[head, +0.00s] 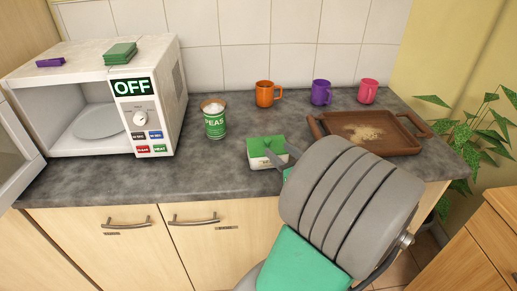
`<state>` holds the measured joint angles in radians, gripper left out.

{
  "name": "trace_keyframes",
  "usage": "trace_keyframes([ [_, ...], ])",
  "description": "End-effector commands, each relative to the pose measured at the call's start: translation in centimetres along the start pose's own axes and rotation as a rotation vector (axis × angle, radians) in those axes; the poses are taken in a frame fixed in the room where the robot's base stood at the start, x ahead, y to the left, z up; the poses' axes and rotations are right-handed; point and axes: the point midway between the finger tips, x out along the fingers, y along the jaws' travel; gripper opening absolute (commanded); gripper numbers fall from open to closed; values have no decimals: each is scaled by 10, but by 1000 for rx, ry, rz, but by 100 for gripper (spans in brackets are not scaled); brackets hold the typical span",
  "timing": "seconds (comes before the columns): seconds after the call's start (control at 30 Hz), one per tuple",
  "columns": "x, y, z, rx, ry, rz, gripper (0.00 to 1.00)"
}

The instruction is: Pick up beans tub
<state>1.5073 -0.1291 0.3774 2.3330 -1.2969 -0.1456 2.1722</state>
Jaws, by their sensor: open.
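No label reading beans is legible.
A microwave (165,95) with its door open stands left, with a green block (120,53) and a purple block (50,62) on top. Orange (264,95), purple (321,93) and pink mugs (368,92) line the back. A brown tray (400,143) with crumbs lies right.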

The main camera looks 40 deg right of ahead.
Motion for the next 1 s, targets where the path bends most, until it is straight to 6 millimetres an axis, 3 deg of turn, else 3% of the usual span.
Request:
trace_keyframes([
  [0.5,75,2,3,-1,-1,4,46],
  [0.73,77,0,2,0,0,0,46],
  [1.0,77,0,2,0,0,0,24],
])
